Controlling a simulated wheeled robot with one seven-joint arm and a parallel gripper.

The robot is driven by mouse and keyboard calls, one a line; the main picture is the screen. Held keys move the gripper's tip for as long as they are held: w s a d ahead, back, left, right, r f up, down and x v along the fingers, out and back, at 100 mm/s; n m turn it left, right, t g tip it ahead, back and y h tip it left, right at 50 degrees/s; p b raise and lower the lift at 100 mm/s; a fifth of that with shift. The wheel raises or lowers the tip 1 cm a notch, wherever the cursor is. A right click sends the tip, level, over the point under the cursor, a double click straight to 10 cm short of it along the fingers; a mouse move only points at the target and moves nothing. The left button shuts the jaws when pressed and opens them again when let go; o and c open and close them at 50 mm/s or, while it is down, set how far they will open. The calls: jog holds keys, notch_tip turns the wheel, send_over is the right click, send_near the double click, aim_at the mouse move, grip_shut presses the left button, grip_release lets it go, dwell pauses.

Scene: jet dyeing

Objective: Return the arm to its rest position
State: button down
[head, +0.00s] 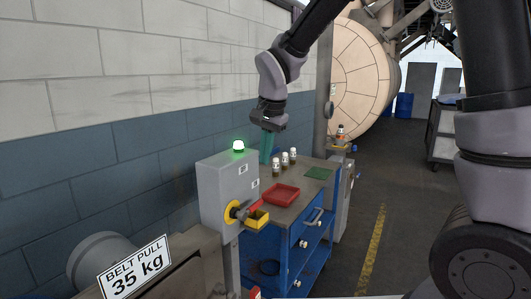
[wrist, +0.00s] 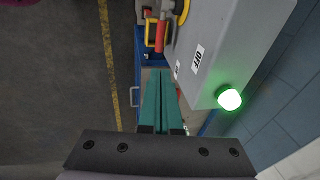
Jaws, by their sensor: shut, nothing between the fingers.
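My gripper (head: 265,160) hangs from my raised arm, fingers pointing down, above the back of the blue workbench and just behind the grey control box in the head view. In the wrist view, the two teal fingers of my gripper (wrist: 160,72) lie together with nothing between them. The grey control box (head: 215,190) carries a lit green lamp (head: 238,146) and a red handle on a yellow disc. The box also shows in the wrist view (wrist: 220,50), with an OFF label and the lamp (wrist: 229,99) right of the fingers.
The workbench (head: 313,197) holds a red tray (head: 282,194), several small bottles (head: 285,159) and a green mat (head: 318,173). A brick wall (head: 150,140) runs along the left. A "BELT PULL 35 kg" sign (head: 136,267) is at front left. Floor right of the bench is open.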

jog(key=d+r, duration=0.6)
jog(key=d, duration=0.2)
jog(key=s+d+r+n+t, duration=0.1)
jog(key=s+d+r+t, duration=0.1)
jog(key=s+d, duration=0.5)
jog(key=s+d+r+t, duration=0.2)
jog(key=s+d+r, duration=0.3)
jog(key=d, duration=0.5)
jog(key=shift+s+d+r+n+t+y, duration=0.2)
jog(key=shift+s+d+n+t+y, duration=0.15)
jog(key=shift+s, duration=0.7)
